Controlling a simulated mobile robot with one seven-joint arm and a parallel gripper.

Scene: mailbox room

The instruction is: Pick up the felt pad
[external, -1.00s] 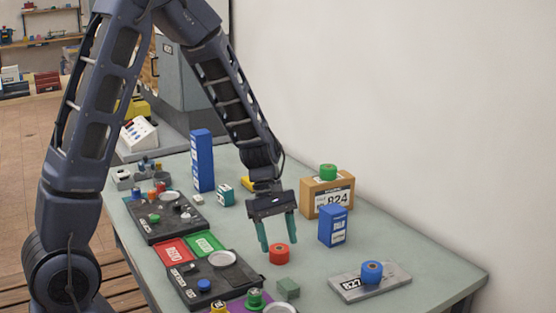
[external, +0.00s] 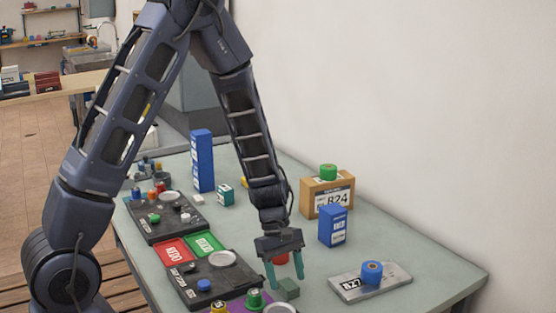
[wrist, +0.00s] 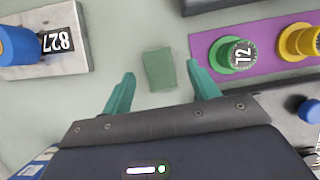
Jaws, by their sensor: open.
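The felt pad looks to be the small grey-green block (external: 288,288) on the table near the front. In the wrist view the pad (wrist: 159,70) lies flat on the table, ahead of the fingertips and between their lines. My gripper (external: 285,274) is open and empty, pointing down just above and behind the pad. In the wrist view its two teal fingers (wrist: 165,82) are spread on either side, apart from the pad.
A grey box marked 827 (external: 345,289) with a blue roll (external: 372,272) stands to the right. A purple mat (wrist: 205,43) with green (wrist: 235,55) and yellow (wrist: 298,40) spools lies on the other side. A red roll (external: 281,258) is partly hidden behind my gripper.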

